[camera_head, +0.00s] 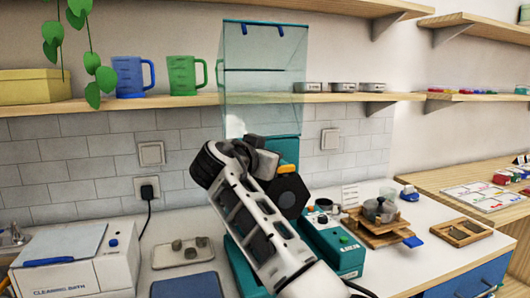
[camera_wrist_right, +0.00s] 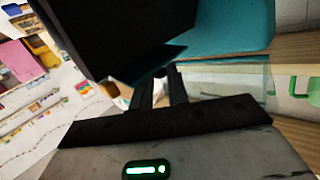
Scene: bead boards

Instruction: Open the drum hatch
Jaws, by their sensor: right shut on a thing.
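The teal machine (camera_head: 284,148) stands against the tiled wall, with a clear box (camera_head: 262,75) on top. Its dark drum front (camera_head: 291,196), with an orange piece (camera_head: 287,168) at its upper edge, is partly hidden behind my right arm. My right gripper (camera_head: 264,163) is at the upper left of this dark front. In the wrist view, my right gripper's fingers (camera_wrist_right: 168,84) are close together below a large dark panel (camera_wrist_right: 125,30). They are shut on a part of the hatch that is mostly hidden. How far the hatch stands open cannot be told. My left gripper is not in view.
A shelf (camera_head: 180,101) with a blue mug (camera_head: 130,77) and a green mug (camera_head: 182,76) runs behind. A white cleaning bath (camera_head: 80,265) stands at left. A teal control box (camera_head: 335,245) and a wooden stand with a pot (camera_head: 378,210) are at right.

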